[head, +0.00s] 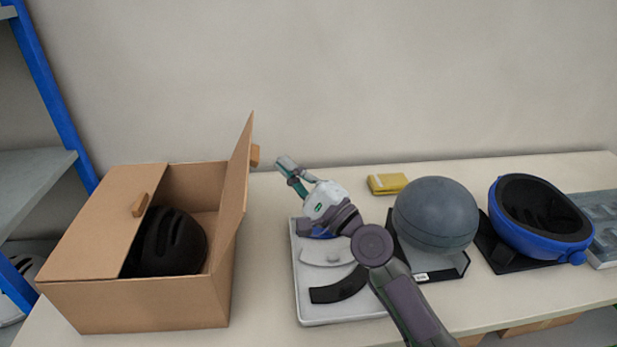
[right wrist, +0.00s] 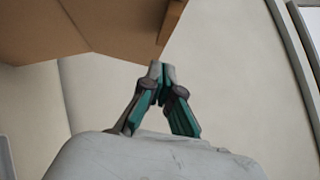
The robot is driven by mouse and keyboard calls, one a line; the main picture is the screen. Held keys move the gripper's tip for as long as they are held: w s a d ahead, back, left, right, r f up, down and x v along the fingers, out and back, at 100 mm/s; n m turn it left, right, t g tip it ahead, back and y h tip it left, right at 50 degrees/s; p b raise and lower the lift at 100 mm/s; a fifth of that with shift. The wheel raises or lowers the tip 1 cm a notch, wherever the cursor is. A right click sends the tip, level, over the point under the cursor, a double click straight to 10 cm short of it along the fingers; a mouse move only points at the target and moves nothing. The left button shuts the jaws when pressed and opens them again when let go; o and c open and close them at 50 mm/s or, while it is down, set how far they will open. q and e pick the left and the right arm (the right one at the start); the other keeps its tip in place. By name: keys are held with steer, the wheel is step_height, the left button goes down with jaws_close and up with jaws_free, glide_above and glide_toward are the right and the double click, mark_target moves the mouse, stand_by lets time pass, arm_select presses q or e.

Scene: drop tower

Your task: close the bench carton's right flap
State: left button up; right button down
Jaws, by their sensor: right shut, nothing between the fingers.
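The cardboard carton (head: 150,305) stands at the left of the bench. Its left flap (head: 95,225) lies flat over the left half, with a small wooden block (head: 139,205) on it. Its right flap (head: 238,180) stands up, nearly upright, with a wooden block (head: 255,155) on its outer face. A black helmet (head: 170,243) shows inside the open half. My right gripper (head: 286,163) is shut and empty, just right of the raised flap and apart from it. In the right wrist view the shut fingertips (right wrist: 162,68) appear close below brown cardboard (right wrist: 90,25). My left gripper is out of view.
Right of the carton are a white tray (head: 308,312) with curved pads, a yellow item (head: 387,184), a grey ball (head: 435,213) on a stand and a blue helmet (head: 540,236). A blue-framed shelf (head: 50,85) stands at the left.

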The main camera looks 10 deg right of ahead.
mark_target(240, 179)
arm_select(q)
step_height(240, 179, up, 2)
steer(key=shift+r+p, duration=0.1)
steer(key=shift+p, duration=0.5)
arm_select(e)
steer(key=a, duration=0.1)
steer(key=a+r, duration=0.1)
steer(key=shift+s+a+r, duration=0.15)
steer(key=shift+a+r, duration=0.1)
steer(key=shift+a, duration=0.15)
